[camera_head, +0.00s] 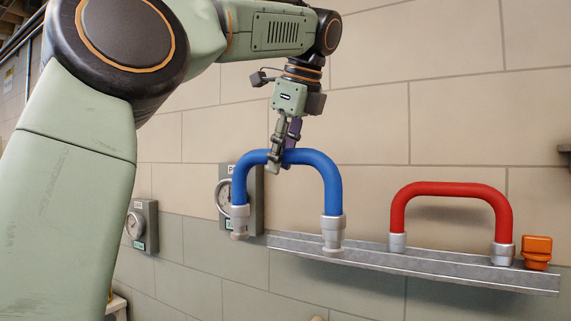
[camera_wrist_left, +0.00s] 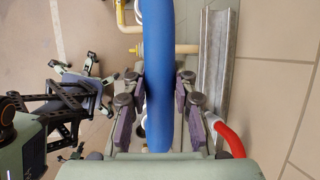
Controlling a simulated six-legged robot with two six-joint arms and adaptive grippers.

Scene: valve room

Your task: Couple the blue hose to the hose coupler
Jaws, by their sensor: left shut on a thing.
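The blue hose (camera_head: 319,160) is an upside-down U with a pale grey fitting on each end. My left gripper (camera_head: 281,163) is shut on the top of its bend, nearer the left end. In the wrist view the hose (camera_wrist_left: 157,70) runs between the two finger pairs. Its right end fitting (camera_head: 332,232) shows in front of the metal rail; its left end fitting (camera_head: 240,220) shows in front of a gauge box. Both ends hang free in the picture; contact with the rail cannot be told. I cannot pick out the hose coupler for certain. My right gripper is not in view.
A red hose (camera_head: 451,188) stands on the metal rail (camera_head: 377,259) along the tiled wall, with an orange block (camera_head: 537,251) at its right. Gauge boxes (camera_head: 147,226) hang at the left. The wrist view shows a yellow pipe (camera_wrist_left: 183,49) below the hose.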

